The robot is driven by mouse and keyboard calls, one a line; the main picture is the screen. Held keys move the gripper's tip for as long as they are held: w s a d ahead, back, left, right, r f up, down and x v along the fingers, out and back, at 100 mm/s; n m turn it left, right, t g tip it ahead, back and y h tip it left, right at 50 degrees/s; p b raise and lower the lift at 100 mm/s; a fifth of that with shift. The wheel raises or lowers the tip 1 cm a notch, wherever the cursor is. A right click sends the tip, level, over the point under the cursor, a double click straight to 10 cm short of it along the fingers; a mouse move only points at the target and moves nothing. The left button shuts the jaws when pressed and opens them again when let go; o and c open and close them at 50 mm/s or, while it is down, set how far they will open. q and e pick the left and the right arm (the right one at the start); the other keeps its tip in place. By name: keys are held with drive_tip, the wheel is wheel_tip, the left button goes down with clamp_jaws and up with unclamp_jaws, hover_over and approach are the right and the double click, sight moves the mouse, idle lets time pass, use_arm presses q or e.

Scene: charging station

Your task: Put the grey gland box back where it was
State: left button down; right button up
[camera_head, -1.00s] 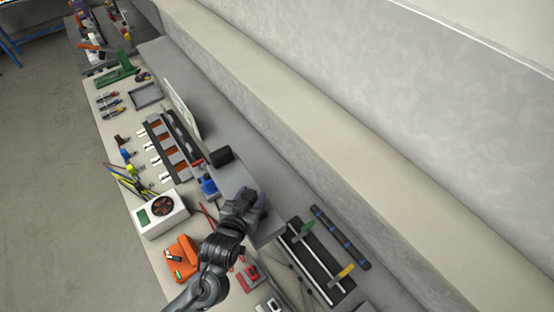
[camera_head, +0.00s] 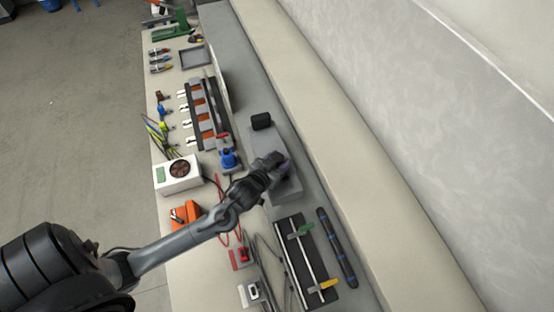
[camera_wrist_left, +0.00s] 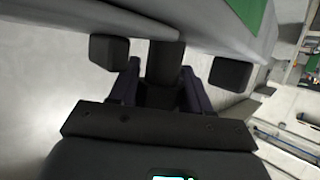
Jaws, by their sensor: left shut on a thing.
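In the left wrist view a large grey body (camera_wrist_left: 205,25) with a green patch fills the top, with dark square stubs along its lower edge. I take it for the grey gland box. My left gripper (camera_wrist_left: 163,80) is shut, its two purple fingers on either side of the middle dark stub. In the head view my left gripper (camera_head: 273,164) is over a grey box-like shape (camera_head: 288,190) at the back of the bench. The gripper hides part of it, and I cannot tell whether it rests on the bench or is raised. My right gripper is not in view.
A black cylinder (camera_head: 261,121) stands just behind the gripper. A black tray with rods (camera_head: 305,255) lies in front. The wall ledge runs along the right.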

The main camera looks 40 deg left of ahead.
sight(284, 147)
use_arm(q)
drive_tip(key=w+a+f, duration=0.2)
drive_tip(key=shift+w+a, duration=0.2)
drive_tip(key=shift+a, duration=0.2)
drive_tip(key=shift+f, duration=2.1)
drive_tip(key=shift+f, duration=0.1)
drive_tip(key=shift+c, duration=2.4)
unclamp_jaws()
drive_tip(key=shift+f, duration=0.1)
